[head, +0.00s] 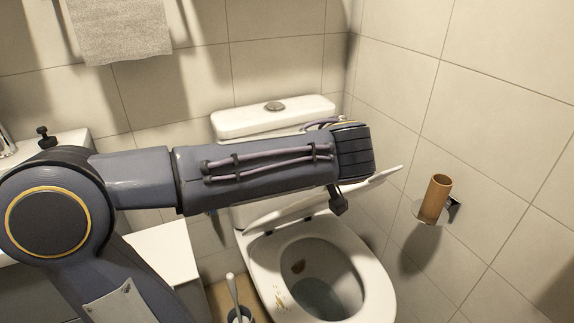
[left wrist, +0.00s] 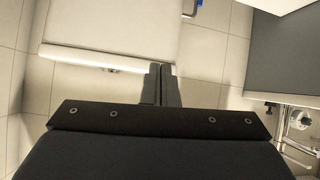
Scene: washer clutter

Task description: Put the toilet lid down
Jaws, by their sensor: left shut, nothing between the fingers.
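The white toilet (head: 360,283) stands at lower middle right in the head view, with its bowl open and the seat ring down. The toilet lid (head: 377,183) is tilted up behind the bowl, its middle partly hidden by my left arm. My left gripper (head: 338,203) is at the end of that arm, pointing down in front of the lid; whether it touches the lid I cannot tell. In the left wrist view the two dark fingers (left wrist: 161,85) are together and empty. My right gripper is not in view.
The cistern (head: 270,120) stands against the back wall. A toilet brush (head: 234,295) is left of the bowl. A cardboard roll (head: 436,197) sits on a right-wall holder. A grey towel (head: 119,28) hangs at upper left. A white cabinet (head: 165,255) is at left.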

